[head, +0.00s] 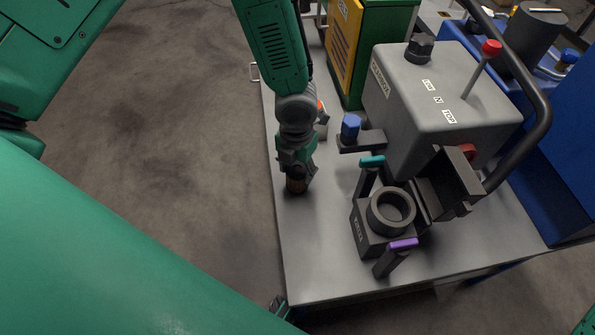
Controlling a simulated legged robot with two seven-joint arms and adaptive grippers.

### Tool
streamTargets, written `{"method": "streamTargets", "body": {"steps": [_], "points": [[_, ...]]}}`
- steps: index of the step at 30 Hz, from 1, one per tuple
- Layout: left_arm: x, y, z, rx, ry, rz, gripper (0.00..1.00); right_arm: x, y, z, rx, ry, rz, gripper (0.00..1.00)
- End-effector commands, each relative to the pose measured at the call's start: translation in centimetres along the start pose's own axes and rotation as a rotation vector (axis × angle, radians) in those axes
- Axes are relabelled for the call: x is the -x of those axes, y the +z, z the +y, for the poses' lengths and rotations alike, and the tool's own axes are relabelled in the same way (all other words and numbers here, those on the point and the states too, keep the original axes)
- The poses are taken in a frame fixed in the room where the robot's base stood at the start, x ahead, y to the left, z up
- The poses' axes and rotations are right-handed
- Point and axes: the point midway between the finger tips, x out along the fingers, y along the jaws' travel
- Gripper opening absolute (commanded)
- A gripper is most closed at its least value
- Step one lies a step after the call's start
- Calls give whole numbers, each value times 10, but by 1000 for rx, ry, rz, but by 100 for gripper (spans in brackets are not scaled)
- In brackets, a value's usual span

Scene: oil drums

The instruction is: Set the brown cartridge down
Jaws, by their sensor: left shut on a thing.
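My left gripper (296,172) points down over the left part of the grey table top (320,265). It is shut on the brown cartridge (296,186), which shows just below the fingers. The cartridge looks upright and is at or very close to the table surface, near the table's left edge. I cannot tell whether it touches. Its upper part is hidden by the gripper. My right gripper is not in view.
Right of the cartridge stands a dark block with a round open socket (391,209) and teal and purple-tipped levers. Behind it is a grey machine (425,100) with a red-knobbed lever and black rail. A green-yellow cabinet (362,50) stands behind. The table's front left is clear.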

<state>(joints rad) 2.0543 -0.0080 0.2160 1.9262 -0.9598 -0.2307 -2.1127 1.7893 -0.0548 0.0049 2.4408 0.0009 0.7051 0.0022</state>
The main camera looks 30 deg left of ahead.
Motion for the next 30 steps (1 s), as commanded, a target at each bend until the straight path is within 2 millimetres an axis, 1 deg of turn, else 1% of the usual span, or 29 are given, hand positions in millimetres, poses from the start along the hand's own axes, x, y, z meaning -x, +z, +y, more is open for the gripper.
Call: {"method": "streamTargets", "body": {"steps": [1, 2, 3, 8, 12, 13, 14, 15, 25, 28, 30], "points": [[-8, 0, -1, -2, 3, 1, 16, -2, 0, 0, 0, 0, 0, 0], [-10, 0, -1, -2, 3, 1, 16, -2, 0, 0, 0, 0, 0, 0], [-11, 0, -1, -1, 2, 0, 12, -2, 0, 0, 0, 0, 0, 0], [-9, 0, -3, 0, 3, -1, 11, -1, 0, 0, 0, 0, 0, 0], [-12, 0, -2, 0, 2, 0, 11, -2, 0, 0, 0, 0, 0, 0], [-13, 0, -1, 0, 1, -1, 50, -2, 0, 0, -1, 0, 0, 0], [-12, 0, -1, 0, 1, -1, 60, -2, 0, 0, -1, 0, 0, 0], [-12, 0, -1, 0, 1, -1, 67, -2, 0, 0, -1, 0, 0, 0], [-10, 0, -1, 0, 1, -1, 67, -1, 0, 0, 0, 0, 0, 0], [0, 1, -1, 1, 1, -3, 67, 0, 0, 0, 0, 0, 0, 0], [11, 1, -2, 2, -1, -4, 67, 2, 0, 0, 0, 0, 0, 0]]}}
